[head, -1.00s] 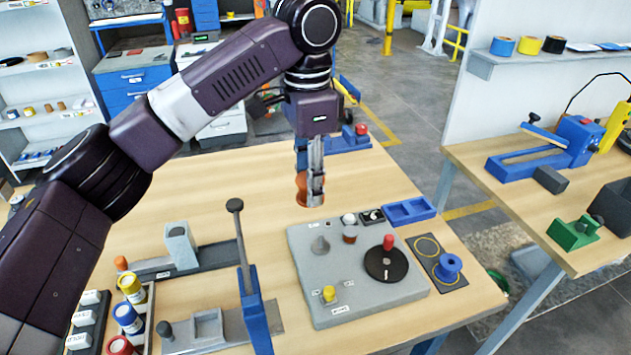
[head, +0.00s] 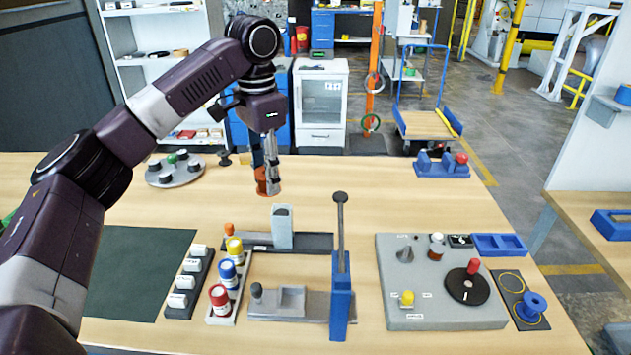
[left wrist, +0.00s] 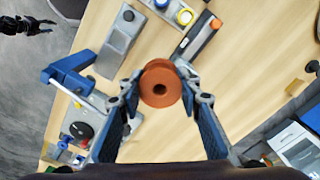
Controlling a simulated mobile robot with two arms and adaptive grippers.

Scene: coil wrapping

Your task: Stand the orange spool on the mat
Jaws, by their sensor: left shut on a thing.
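The orange spool (head: 268,186) is between the fingers of my left gripper (head: 268,168), which is shut on it. In the head view it hangs over the back left of the table, and it seems a little above the top. In the left wrist view the spool (left wrist: 161,84) shows a round flange with a centre hole. A small black mat (head: 519,300) lies at the right of the table. It has two yellow rings; a blue spool (head: 531,307) stands on the front ring, and the back ring is bare. A dark gripper, seemingly my right (left wrist: 30,24), shows in the left wrist view.
A grey panel (head: 440,309) with knobs lies left of the mat, with a blue tray (head: 499,245) behind. A tall-handled blue press (head: 342,292) stands mid-table. Bottles (head: 228,275) and a dark green sheet (head: 135,270) are at left. The back middle of the table is clear.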

